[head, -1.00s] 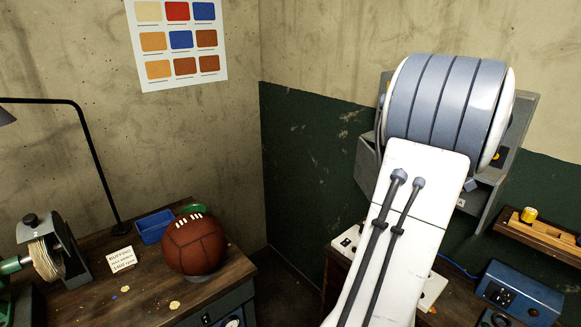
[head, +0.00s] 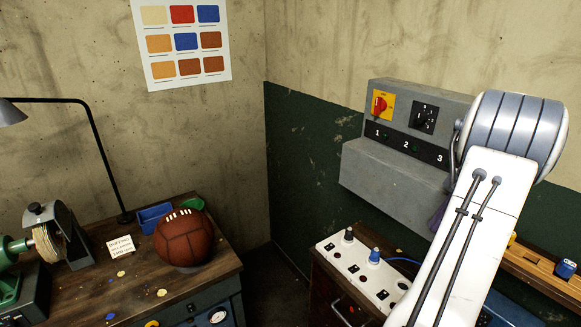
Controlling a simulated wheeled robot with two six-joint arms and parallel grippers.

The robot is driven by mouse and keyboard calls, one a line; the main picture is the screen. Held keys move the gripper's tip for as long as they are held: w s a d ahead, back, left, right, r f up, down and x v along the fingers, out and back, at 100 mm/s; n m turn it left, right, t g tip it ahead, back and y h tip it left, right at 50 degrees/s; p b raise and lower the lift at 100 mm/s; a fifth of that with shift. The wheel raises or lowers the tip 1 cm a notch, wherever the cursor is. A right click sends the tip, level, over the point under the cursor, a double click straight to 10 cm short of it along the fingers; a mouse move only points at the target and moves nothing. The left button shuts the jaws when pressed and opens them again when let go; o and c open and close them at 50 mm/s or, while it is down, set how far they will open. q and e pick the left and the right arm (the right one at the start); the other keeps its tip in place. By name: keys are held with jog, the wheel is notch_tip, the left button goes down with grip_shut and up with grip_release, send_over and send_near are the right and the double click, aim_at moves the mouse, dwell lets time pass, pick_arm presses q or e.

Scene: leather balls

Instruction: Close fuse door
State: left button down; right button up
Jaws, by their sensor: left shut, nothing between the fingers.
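A grey control box (head: 395,190) is on the wall right of the corner. Its upper panel has a red and yellow switch (head: 380,106), a black dial (head: 424,118) and a strip numbered 1, 2, 3. I cannot tell a fuse door apart on it; my white arm with its grey ringed joint hides the box's right part. My left gripper (head: 438,216) is mostly hidden behind that arm. Only a small dark purple part shows at the box's lower right, and I cannot tell whether it touches the box. My right gripper is not in view.
A cabinet below the box carries a white switch panel (head: 362,268) with knobs. A wooden rack (head: 540,270) is at the right. The left bench (head: 130,290) holds a brown ball (head: 183,238), a buffing wheel and a lamp. The space before the corner is free.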

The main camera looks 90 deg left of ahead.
pick_arm(q)
jog(key=shift+w+a, duration=0.25)
jog(key=shift+w, duration=0.15)
jog(key=shift+r, duration=0.1)
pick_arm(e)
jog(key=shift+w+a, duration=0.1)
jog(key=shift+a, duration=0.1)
pick_arm(q)
jog(key=shift+w+d, duration=0.15)
jog(key=shift+w, duration=0.05)
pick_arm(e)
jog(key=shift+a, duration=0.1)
pick_arm(q)
jog(key=shift+s+d, duration=0.15)
jog(key=shift+s, duration=0.1)
notch_tip(320, 180, up, 9)
jog(key=s+b, duration=0.1)
jog(key=b, duration=0.1)
jog(key=shift+r, duration=0.2)
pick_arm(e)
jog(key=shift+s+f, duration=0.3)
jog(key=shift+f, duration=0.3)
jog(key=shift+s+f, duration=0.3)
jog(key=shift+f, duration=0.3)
pick_arm(q)
jog(key=shift+s, duration=0.1)
